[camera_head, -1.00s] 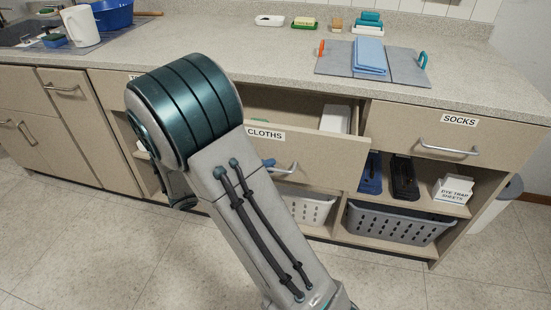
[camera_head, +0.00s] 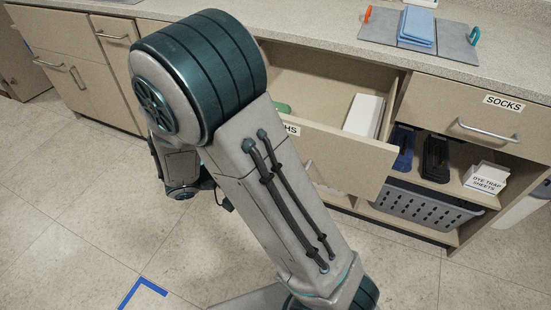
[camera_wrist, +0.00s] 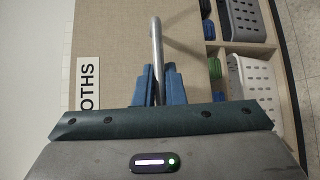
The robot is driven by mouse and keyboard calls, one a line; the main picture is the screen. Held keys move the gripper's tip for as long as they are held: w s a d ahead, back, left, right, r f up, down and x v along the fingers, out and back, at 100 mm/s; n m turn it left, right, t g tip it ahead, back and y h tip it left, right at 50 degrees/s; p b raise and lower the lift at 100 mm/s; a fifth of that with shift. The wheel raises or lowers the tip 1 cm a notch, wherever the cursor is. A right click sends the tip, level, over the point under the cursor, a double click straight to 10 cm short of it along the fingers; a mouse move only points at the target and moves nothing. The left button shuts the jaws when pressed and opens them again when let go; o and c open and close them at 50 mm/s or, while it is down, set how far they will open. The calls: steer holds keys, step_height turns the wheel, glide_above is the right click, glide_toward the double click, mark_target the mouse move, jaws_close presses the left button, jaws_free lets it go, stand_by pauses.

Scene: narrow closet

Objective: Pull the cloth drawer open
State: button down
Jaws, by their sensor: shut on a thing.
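The cloth drawer (camera_head: 353,155) stands pulled out from the counter in the head view, with a green thing and a white box (camera_head: 364,115) showing inside. My arm covers its left part, most of its label and its handle. In the wrist view the drawer front (camera_wrist: 118,62) fills the left and middle, with part of its label (camera_wrist: 88,85) at the left. My gripper (camera_wrist: 158,82) has its blue fingers on either side of the metal bar handle (camera_wrist: 156,45) and is shut on it. The gripper is hidden in the head view.
The SOCKS drawer (camera_head: 470,112) is closed at the right. Below are open shelves with a grey basket (camera_head: 420,203) and a dye trap sheets box (camera_head: 486,179). A folded blue cloth (camera_head: 417,27) lies on a board on the counter. The floor in front is clear, with blue tape (camera_head: 143,291).

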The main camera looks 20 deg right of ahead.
steer(key=c, duration=1.5)
jaws_free()
steer(key=shift+a, duration=0.1)
steer(key=a+r+p, duration=0.1)
steer(key=a+r, duration=0.1)
steer(key=a, duration=1.1)
steer(key=shift+a+p, duration=0.25)
steer(key=shift+p, duration=0.15)
